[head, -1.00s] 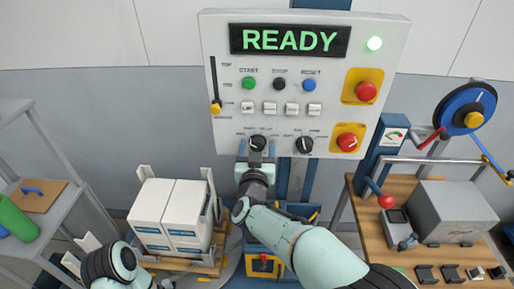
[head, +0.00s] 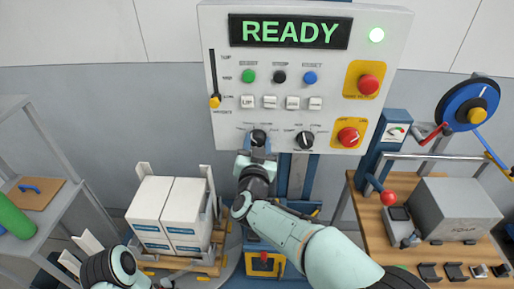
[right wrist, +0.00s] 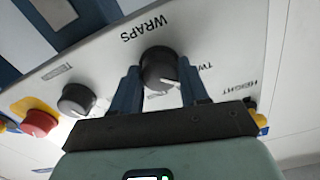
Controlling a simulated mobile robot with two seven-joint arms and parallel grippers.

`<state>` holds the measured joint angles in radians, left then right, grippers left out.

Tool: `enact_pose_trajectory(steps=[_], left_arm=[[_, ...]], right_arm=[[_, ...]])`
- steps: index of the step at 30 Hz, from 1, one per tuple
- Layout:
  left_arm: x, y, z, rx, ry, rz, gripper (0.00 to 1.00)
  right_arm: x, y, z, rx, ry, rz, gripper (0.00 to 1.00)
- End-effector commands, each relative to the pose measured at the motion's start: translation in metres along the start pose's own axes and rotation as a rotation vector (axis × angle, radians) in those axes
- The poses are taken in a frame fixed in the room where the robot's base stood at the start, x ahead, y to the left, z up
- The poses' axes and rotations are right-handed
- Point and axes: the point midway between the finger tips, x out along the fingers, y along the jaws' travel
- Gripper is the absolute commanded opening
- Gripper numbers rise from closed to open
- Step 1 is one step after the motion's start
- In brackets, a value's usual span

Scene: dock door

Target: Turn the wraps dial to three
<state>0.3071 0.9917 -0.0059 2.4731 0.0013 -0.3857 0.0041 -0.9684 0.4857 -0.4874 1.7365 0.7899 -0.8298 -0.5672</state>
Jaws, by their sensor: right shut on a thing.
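The wraps dial (head: 258,137) is a dark round knob low on the white control panel (head: 222,40). In the right wrist view the dial (right wrist: 159,67) sits under the printed word WRAPS, with partly readable lettering starting TW at its right. A pale mark shows on its lower right edge; the exact setting is unclear. My right gripper (head: 257,148) reaches up to the dial from below. In the right wrist view its two blue fingers (right wrist: 160,88) stand on either side of the knob, shut on it. My left arm shows at the lower left; its gripper is out of view.
A second dark dial (head: 304,140) and a red button on yellow (head: 348,136) are close to the right. A row of white buttons (head: 270,102) and a slider (head: 214,101) are above. White boxes (head: 172,212) stand at lower left, a wooden bench (head: 372,215) at right.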

Motion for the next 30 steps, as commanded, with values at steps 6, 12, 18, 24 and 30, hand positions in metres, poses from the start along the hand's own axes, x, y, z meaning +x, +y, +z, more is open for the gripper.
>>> enact_pose_trajectory(steps=[6,12,18,24,30], left_arm=[[0.019,-0.009,0.005,-0.004,-0.01,-0.004,0.0],[0.03,-0.013,0.008,-0.005,-0.015,-0.005,0.0],[0.037,-0.016,0.009,-0.006,-0.018,-0.006,0.0],[0.04,-0.018,0.01,-0.007,-0.019,-0.007,0.0],[0.041,-0.018,0.01,-0.007,-0.019,-0.007,0.0]], right_arm=[[0.0,0.002,0.002,0.178,0.002,0.002,0.14],[0.0,0.001,0.002,0.32,0.001,0.002,0.14],[0.0,0.001,0.001,0.42,0.001,0.001,0.14],[0.0,0.001,0.001,0.472,0.0,0.001,0.14],[0.0,0.0,0.001,0.485,-0.001,0.001,0.14]])
